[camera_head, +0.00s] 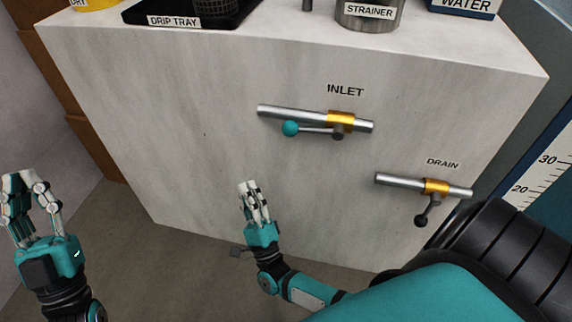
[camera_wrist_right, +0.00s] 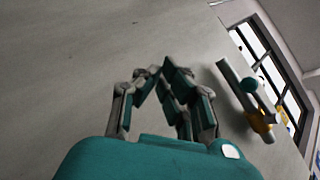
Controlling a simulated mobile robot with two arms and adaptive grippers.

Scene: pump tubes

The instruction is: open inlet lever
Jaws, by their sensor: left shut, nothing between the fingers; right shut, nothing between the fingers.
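The inlet lever (camera_head: 318,131) is a thin grey bar with a teal ball knob (camera_head: 290,128) at its left end, pivoting below the brass fitting on the inlet pipe (camera_head: 283,112). It lies roughly along the pipe. In the right wrist view the teal knob (camera_wrist_right: 249,84) shows right of the fingers. My right gripper (camera_head: 248,185) is shut and empty, below and left of the knob, apart from it. It also shows in the right wrist view (camera_wrist_right: 160,70). My left gripper (camera_head: 18,176) is shut and empty at the far left, away from the counter front.
The drain pipe (camera_head: 398,181) with its black-knobbed lever (camera_head: 422,215) hanging down is lower right. A drip tray (camera_head: 173,20), strainer pot (camera_head: 368,13) and water container (camera_head: 463,8) stand on the counter top. The front panel left of the inlet is clear.

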